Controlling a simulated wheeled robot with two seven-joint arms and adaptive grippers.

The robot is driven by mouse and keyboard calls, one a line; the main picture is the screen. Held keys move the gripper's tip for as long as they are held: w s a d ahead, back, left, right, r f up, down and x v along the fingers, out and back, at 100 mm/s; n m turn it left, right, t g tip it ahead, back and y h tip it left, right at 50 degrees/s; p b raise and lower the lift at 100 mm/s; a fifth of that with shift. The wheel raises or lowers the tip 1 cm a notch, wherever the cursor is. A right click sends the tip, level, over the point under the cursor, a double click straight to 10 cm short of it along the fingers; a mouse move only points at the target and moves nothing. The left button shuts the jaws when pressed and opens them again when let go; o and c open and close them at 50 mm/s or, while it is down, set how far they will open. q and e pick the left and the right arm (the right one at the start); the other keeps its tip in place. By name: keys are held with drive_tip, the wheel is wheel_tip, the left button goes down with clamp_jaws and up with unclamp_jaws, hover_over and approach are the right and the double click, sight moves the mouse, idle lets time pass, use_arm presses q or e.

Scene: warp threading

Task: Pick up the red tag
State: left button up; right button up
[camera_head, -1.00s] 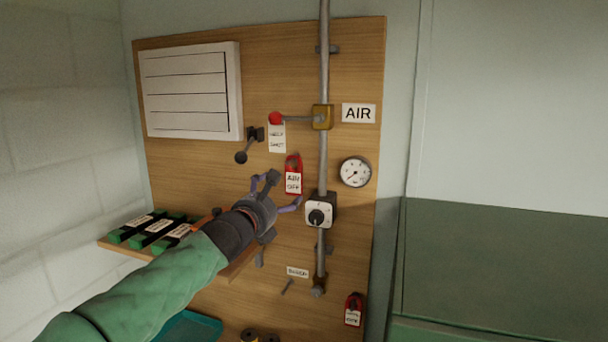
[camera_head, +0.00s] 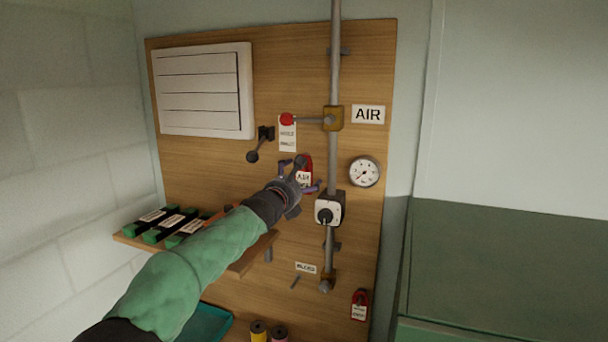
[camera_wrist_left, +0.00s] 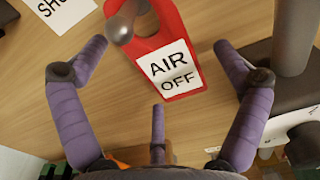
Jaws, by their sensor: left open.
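The red tag (camera_head: 307,163) hangs on the wooden board, with a white label reading AIR OFF. In the left wrist view the red tag (camera_wrist_left: 178,83) hangs on a grey peg (camera_wrist_left: 124,24) that passes through its hole. My left gripper (camera_head: 302,176) is in front of the tag and covers its lower part in the head view. In the left wrist view my left gripper (camera_wrist_left: 157,62) is open, with purple fingers spread to both sides of the tag and no visible contact. My right gripper is not in view.
A vertical pipe (camera_head: 334,70) with a white-faced switch (camera_head: 326,211) stands close to the right of my left gripper. A red-knobbed lever (camera_head: 287,119) and a white tag (camera_head: 288,138) are above. Another red tag (camera_head: 360,297) hangs lower right. A shelf (camera_head: 250,257) lies below.

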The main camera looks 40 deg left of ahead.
use_arm(q)
drive_tip(key=shift+s+r, duration=0.1)
drive_tip(key=shift+r, duration=0.05)
drive_tip(key=c, duration=1)
drive_tip(key=shift+c, duration=0.2)
drive_tip(key=shift+r, duration=0.1)
drive_tip(key=shift+r+p, duration=0.4)
drive_tip(key=shift+r, duration=0.15)
drive_tip(key=shift+s+r, duration=0.15)
drive_tip(key=v, duration=1.7)
drive_tip(key=shift+s+b, duration=0.3)
